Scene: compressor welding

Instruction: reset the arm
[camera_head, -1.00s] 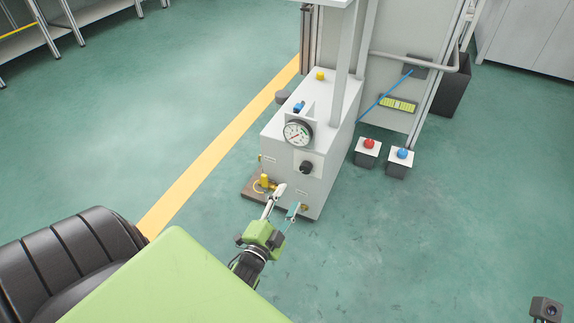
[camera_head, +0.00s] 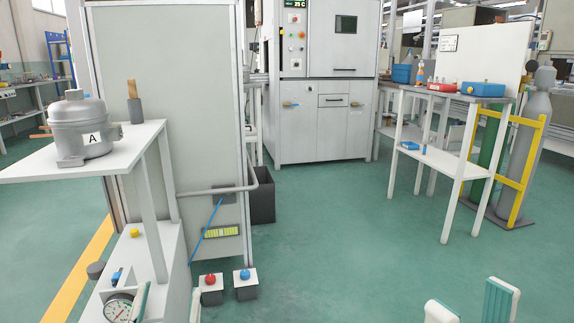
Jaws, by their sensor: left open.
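My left gripper (camera_head: 168,304) shows only by its fingertips at the bottom edge of the head view, beside the pressure gauge (camera_head: 118,309). Its fingers are apart, with no object visible between them. My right gripper (camera_head: 470,306) shows at the bottom right. Its teal and white fingers are apart and empty, over bare floor. The rest of both grippers and both arms is below the picture.
A grey compressor marked A (camera_head: 82,128) stands on a white shelf (camera_head: 35,172) at left. Red (camera_head: 210,280) and blue (camera_head: 245,275) buttons sit on low boxes. A white table (camera_head: 462,165) and gas cylinders (camera_head: 530,130) stand at right. The middle floor is clear.

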